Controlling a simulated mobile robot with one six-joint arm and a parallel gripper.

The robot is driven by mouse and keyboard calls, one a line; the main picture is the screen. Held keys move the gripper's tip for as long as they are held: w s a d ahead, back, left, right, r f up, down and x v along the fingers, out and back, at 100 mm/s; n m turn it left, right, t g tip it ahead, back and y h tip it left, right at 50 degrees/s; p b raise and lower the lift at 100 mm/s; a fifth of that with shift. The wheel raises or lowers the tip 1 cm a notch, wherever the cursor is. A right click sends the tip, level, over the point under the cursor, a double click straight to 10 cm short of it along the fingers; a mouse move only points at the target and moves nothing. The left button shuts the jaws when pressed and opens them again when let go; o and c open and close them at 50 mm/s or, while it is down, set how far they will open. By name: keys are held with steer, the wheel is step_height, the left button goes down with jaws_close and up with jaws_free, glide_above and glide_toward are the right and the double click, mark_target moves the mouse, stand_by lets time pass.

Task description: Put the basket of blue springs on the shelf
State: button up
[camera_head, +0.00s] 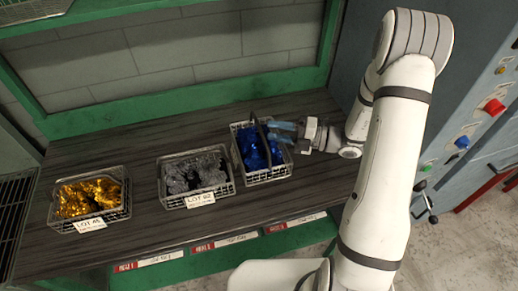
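The basket of blue springs (266,176) is a wire basket with a dark upright handle (263,140). It stands on the dark wood-grain surface, the rightmost of three baskets. My gripper (279,131) reaches in from the right, its blue-tinted fingers at the basket's upper right side, close to the handle. The fingers are small and partly merged with the basket, so I cannot tell whether they touch the handle or are open or shut.
A basket of grey springs (199,199) labelled LOT 82 stands just left of the blue one. A basket of gold springs (92,223) is farther left. A green frame (160,110) borders the back. A grey machine with buttons (470,130) stands at right.

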mark_target(260, 129)
steer(key=p+x, duration=0.1)
steer(key=x, duration=0.4)
steer(key=shift+s+a+r, duration=0.15)
steer(key=shift+a, duration=0.05)
jaws_close()
stand_by(1.1)
